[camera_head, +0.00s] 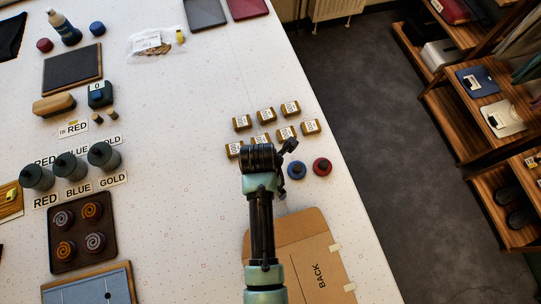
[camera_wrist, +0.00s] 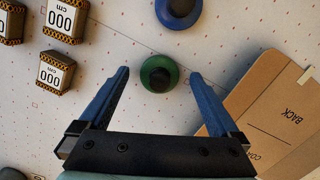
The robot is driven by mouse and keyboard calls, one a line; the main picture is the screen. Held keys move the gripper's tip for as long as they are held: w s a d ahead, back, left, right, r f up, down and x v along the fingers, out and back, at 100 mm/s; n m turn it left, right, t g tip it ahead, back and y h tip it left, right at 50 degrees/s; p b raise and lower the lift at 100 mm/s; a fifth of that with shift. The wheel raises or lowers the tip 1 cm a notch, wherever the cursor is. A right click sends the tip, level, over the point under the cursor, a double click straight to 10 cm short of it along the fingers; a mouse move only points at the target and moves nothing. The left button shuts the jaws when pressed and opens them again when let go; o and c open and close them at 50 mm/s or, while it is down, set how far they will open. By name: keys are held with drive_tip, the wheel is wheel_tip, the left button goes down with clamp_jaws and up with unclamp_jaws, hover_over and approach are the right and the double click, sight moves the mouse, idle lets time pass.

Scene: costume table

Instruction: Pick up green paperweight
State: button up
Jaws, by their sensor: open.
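The green paperweight (camera_wrist: 159,74) is a round green disc with a dark knob on top. In the wrist view it lies on the white table between the blue fingers of my gripper (camera_wrist: 158,80), touching neither. The gripper is open and empty. In the head view my arm and gripper (camera_head: 272,158) reach over the table beside the blue and red paperweights, and the green one is hidden there.
A blue paperweight (camera_head: 297,170) and a red paperweight (camera_head: 322,167) sit close by. Several small labelled blocks (camera_head: 265,115) stand beyond. A cardboard piece marked BACK (camera_head: 318,245) lies near the table's right edge. Jars (camera_head: 72,166) stand at the left.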

drive_tip(key=shift+f, duration=0.2)
clamp_jaws()
idle(0.4)
